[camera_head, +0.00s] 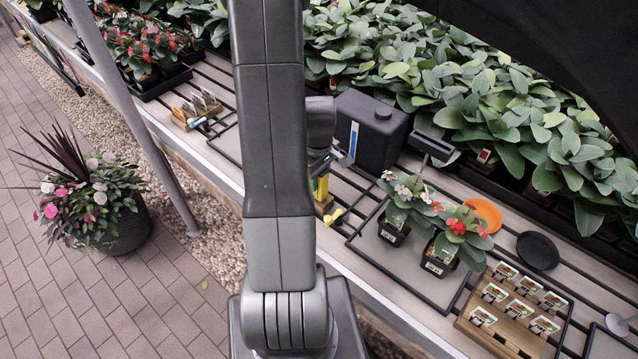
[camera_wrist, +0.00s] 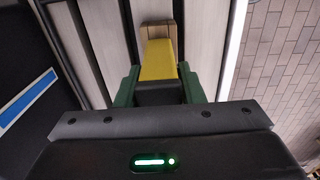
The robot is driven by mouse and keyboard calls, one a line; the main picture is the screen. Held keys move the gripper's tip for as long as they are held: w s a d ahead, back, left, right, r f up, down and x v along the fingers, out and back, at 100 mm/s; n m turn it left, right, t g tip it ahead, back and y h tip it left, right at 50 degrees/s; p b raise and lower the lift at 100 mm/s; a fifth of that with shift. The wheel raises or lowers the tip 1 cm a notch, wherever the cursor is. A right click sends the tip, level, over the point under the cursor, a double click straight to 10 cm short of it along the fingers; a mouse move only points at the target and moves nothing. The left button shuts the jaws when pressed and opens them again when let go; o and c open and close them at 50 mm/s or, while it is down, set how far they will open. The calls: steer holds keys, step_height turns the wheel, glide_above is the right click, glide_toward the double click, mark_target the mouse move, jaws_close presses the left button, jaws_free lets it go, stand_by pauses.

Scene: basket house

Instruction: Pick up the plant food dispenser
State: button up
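A yellow upright piece (camera_wrist: 159,62), which looks like part of the plant food dispenser, stands in a small wooden block on the slatted bench. In the head view its yellow side (camera_head: 321,187) shows just right of my arm, partly hidden by it. My gripper (camera_wrist: 160,88) points down at it. Two dark green finger-like parts stand apart on either side of the yellow piece in the wrist view. I cannot tell whether they touch it. My arm hides most of the gripper in the head view.
A black tank (camera_head: 374,126) with a blue strip stands close behind to the right. Potted flowers (camera_head: 408,207) sit on a tray to the right, near a wooden rack of labelled packets (camera_head: 512,310). Dense leafy plants fill the back. A slanted grey post (camera_head: 135,115) stands left.

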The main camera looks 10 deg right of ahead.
steer(key=c, duration=0.6)
steer(key=shift+r, duration=0.1)
step_height(320, 180, up, 10)
steer(key=shift+f, duration=0.1)
steer(key=o, duration=0.5)
steer(key=shift+c, duration=1.4)
steer(key=shift+s+a, duration=0.1)
